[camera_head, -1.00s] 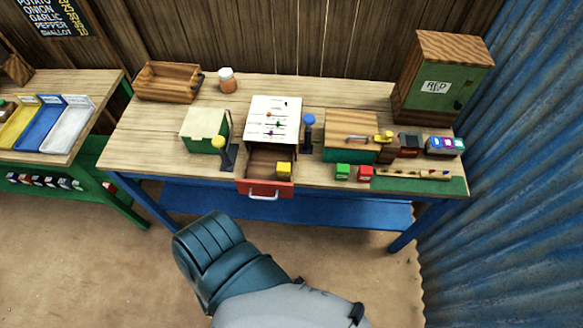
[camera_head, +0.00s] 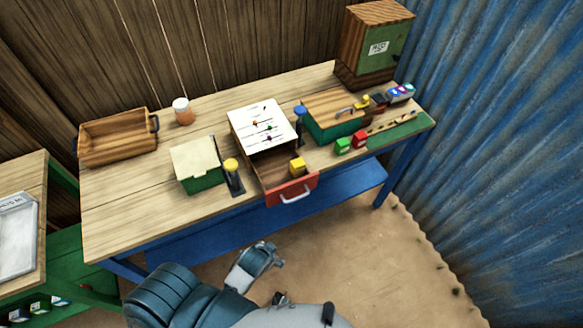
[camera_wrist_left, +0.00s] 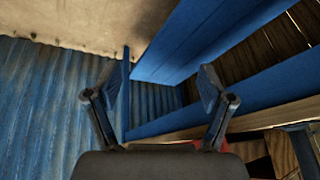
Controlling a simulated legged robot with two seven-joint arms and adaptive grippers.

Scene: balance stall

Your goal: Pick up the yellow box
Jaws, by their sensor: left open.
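The yellow box (camera_head: 297,166) is a small cube inside the open red-fronted drawer (camera_head: 292,188), at its right side near the front. My left gripper (camera_head: 271,252) is in front of the table and below the drawer handle, apart from the box. In the left wrist view its two fingers (camera_wrist_left: 165,88) are spread with nothing between them. That view shows blue table parts and a bit of red at the lower right; the yellow box is not seen there. My right gripper is not in view.
The drawer's white-topped cabinet (camera_head: 262,122) stands between a yellow-knobbed lever (camera_head: 233,178) and a blue-knobbed lever (camera_head: 300,122). A green block (camera_head: 342,146) and a red block (camera_head: 360,140) sit to the right. A blue shelf (camera_head: 340,190) lies under the table.

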